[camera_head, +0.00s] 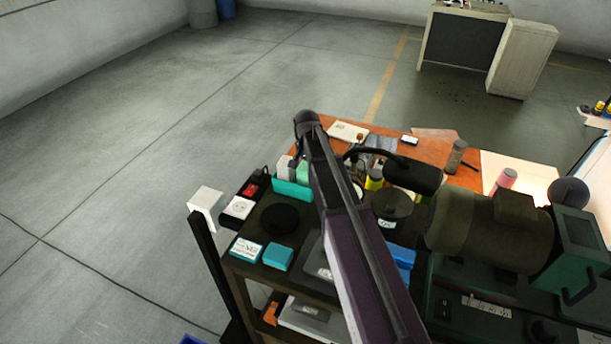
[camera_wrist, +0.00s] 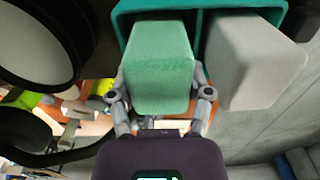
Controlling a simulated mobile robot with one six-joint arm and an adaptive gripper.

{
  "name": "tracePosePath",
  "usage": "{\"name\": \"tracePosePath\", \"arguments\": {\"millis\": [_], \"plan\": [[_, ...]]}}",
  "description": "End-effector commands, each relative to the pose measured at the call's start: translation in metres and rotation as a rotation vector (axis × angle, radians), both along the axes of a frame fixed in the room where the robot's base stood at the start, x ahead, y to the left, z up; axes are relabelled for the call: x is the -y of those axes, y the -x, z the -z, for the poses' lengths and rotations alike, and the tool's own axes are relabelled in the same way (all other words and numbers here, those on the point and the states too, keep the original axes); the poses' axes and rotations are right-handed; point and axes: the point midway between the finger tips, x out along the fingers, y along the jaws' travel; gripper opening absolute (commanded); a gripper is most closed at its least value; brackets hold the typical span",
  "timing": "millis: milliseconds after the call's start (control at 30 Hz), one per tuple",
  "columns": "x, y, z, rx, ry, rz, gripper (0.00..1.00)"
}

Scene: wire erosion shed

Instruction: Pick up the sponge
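A green block (camera_wrist: 158,65), which looks like the sponge, stands in one compartment of a teal two-part holder (camera_wrist: 200,5). A grey block (camera_wrist: 245,62) stands in the other compartment, to the right in the wrist view. My gripper (camera_wrist: 160,75) has one finger on each side of the green block, very close to its sides. I cannot tell whether the fingers press on it. In the head view the holder (camera_head: 291,188) stands on the bench, left of my arm, with the green block (camera_head: 302,171) in it. My arm hides the fingers there.
A dark round dish (camera_head: 280,220), teal boxes (camera_head: 278,257) and a red-and-black device (camera_head: 253,186) lie near the holder. A black lamp (camera_head: 412,172) and a green machine (camera_head: 500,240) stand to the right. The floor at left is clear.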

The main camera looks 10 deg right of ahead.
Motion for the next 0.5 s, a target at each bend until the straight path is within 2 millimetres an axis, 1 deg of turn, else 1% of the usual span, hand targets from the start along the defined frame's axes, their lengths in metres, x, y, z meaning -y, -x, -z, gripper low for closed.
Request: {"name": "tracePosePath", "arguments": {"millis": [333,500], "plan": [[0.0001,0.0001,0.0000,0.000,0.000,0.000,0.40],[0.0002,0.0000,-0.0030,0.000,0.000,0.000,0.39]]}}
